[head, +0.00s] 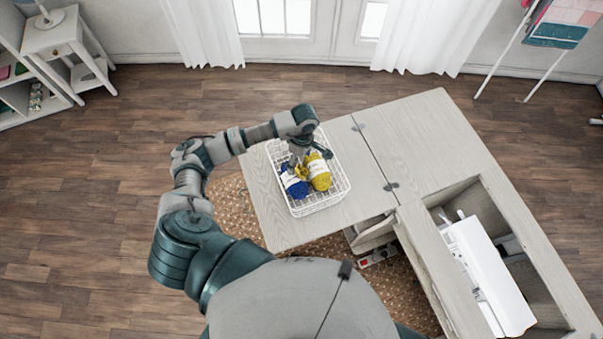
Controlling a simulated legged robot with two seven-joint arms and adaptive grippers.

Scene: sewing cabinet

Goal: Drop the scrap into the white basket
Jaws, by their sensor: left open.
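The white wire basket (333,196) sits on the left leaf of the sewing cabinet. In it lie a blue ball of yarn (294,186) and a yellow ball of yarn (319,175), both with pale labels. My left arm reaches in from the left, and my left gripper (298,167) points down over the basket, close to the yarn. It is open. A small yellow patch shows beside the fingers; I cannot tell whether it is yarn or the scrap. I cannot make out the scrap for certain. My right gripper is out of view.
The cabinet's right leaf (430,130) is bare. A white sewing machine (485,275) sits in the cabinet's open well. A partly open drawer (372,235) shows below the left leaf. A small white side table (55,35) stands far left.

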